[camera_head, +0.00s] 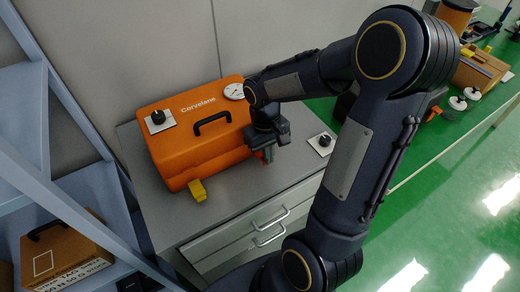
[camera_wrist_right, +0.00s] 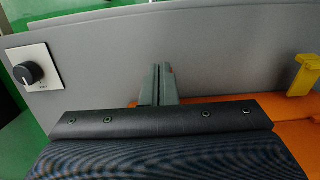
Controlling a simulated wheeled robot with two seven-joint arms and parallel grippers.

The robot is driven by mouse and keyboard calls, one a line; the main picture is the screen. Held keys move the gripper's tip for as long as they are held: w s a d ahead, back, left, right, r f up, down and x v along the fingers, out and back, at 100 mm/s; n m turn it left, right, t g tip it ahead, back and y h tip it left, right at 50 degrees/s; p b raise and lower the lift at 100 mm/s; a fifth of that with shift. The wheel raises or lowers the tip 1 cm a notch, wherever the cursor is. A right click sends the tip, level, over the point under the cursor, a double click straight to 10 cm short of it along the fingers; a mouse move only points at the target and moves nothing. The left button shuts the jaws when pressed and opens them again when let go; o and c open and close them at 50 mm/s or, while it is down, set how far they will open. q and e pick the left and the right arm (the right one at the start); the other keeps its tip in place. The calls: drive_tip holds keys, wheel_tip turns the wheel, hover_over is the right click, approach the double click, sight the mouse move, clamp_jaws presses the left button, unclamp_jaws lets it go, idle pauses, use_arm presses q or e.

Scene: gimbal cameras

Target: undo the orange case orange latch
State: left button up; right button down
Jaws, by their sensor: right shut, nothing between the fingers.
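The orange case (camera_head: 200,130) with a black handle (camera_head: 212,123) lies on a grey cabinet top. A yellow latch (camera_head: 198,190) sits at its front left; it also shows in the right wrist view (camera_wrist_right: 305,75). My right gripper (camera_head: 268,155) is shut and empty, pointing down at the case's front right edge. In the right wrist view its fingers (camera_wrist_right: 162,85) are together, beside a strip of the orange case (camera_wrist_right: 225,112). I cannot make out an orange latch; the gripper covers that part of the front. My left gripper is not in view.
A black knob on a white plate (camera_head: 323,143) lies on the cabinet (camera_head: 155,205), right of the gripper. A dial (camera_head: 234,91) and another knob (camera_head: 158,118) are on or by the case. Blue shelving (camera_head: 60,200) stands left. Drawers (camera_head: 262,226) face front.

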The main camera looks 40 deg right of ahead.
drive_tip(key=shift+t, duration=0.9)
drive_tip(key=w, duration=0.2)
drive_tip(key=w+r, duration=0.1)
drive_tip(key=w, duration=0.1)
drive_tip(key=shift+d, duration=0.1)
drive_tip(key=shift+s, duration=0.1)
drive_tip(key=shift+s+r+p, duration=0.1)
drive_tip(key=shift+r+p, duration=1)
drive_tip(key=shift+r, duration=0.15)
drive_tip(key=shift+w+r+p, duration=0.25)
drive_tip(key=shift+w+p, duration=0.2)
drive_tip(key=shift+p, duration=0.1)
drive_tip(key=shift+r, duration=0.3)
wheel_tip(320, 180, up, 4)
drive_tip(key=p, duration=0.3)
drive_tip(key=shift+s+d+p, duration=0.1)
drive_tip(key=shift+s+p, duration=0.05)
drive_tip(key=shift+p, duration=0.2)
